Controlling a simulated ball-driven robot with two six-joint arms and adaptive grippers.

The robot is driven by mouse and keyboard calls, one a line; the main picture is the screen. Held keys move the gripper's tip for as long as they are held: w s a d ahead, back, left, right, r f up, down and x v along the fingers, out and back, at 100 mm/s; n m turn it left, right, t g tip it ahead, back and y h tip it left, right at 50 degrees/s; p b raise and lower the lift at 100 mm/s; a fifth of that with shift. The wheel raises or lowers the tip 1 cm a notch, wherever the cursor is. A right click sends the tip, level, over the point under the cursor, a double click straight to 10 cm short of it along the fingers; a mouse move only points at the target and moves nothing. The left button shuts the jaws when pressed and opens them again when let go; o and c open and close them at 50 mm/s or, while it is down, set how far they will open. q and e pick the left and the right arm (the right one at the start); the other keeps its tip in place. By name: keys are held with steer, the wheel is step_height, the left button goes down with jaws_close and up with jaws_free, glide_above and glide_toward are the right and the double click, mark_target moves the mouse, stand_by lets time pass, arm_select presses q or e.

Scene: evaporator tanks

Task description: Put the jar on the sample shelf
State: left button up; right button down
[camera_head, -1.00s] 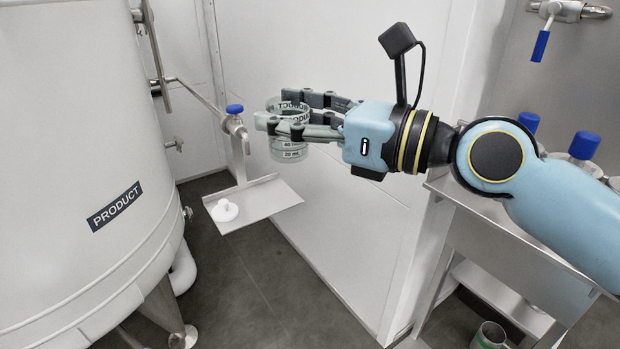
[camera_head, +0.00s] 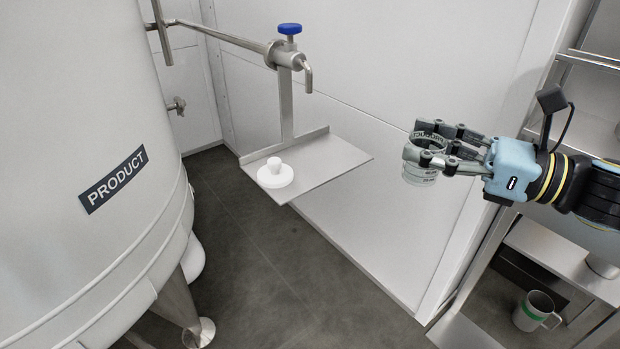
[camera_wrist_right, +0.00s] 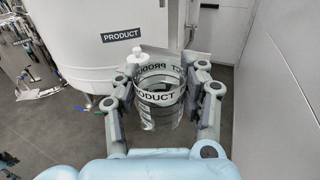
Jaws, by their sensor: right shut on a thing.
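I cannot tell which surface is the sample shelf; a metal shelf unit (camera_head: 562,255) stands at the right. My left gripper is not in view.
A large white tank (camera_head: 70,130) labelled PRODUCT fills the left. A tap with a blue handle (camera_head: 290,29) is above a metal tray (camera_head: 325,168), where a white knobbed lid (camera_head: 275,175) lies. A mug with a green band (camera_head: 537,311) stands low at the right.

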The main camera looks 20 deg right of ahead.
steer(key=shift+w+f, duration=0.1)
steer(key=shift+w, duration=0.15)
steer(key=b+x, duration=0.1)
steer(key=x, duration=1.6)
steer(key=shift+w+a+b, duration=0.2)
steer(key=shift+w+b, duration=0.05)
steer(key=shift+b, duration=0.15)
step_height(320, 180, down, 3)
steer(key=shift+f+b, duration=0.2)
steer(key=shift+b, duration=0.6)
steer(key=shift+r, duration=0.1)
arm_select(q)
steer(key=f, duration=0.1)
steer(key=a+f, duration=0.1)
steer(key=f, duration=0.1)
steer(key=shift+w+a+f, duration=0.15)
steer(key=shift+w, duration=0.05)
arm_select(e)
steer(key=c, duration=0.7)
jaws_free()
steer(key=shift+s, duration=0.1)
